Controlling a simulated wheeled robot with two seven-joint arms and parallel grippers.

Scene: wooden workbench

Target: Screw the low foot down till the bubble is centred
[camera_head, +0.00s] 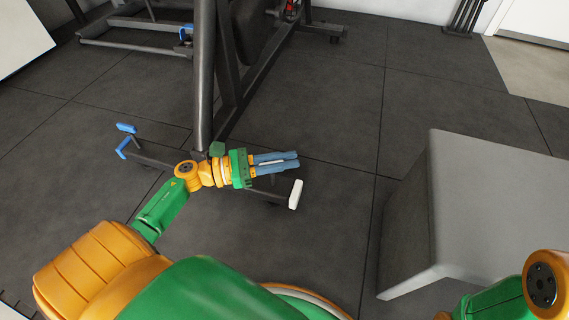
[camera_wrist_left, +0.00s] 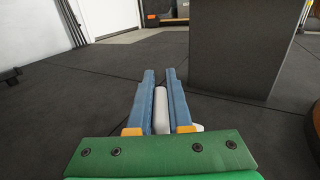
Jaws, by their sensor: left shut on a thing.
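My left gripper (camera_head: 296,160) has its long blue fingers closed together above the low crossbar of a dark machine frame. In the left wrist view the fingers (camera_wrist_left: 162,72) have a white cylinder (camera_wrist_left: 161,105) between them, and they are shut on it. The crossbar has a white end piece (camera_head: 295,194) at its right, below and apart from the fingertips in the head view. Its left end carries blue pieces (camera_head: 122,150). I cannot make out a bubble level or which foot is low. My right gripper is out of view; only part of that arm shows at lower right.
A large grey block (camera_head: 460,210) stands at the right, and it also shows in the left wrist view (camera_wrist_left: 240,50). The machine's dark upright (camera_head: 203,75) rises close behind the left gripper. Dark floor tiles (camera_head: 330,110) are clear between them.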

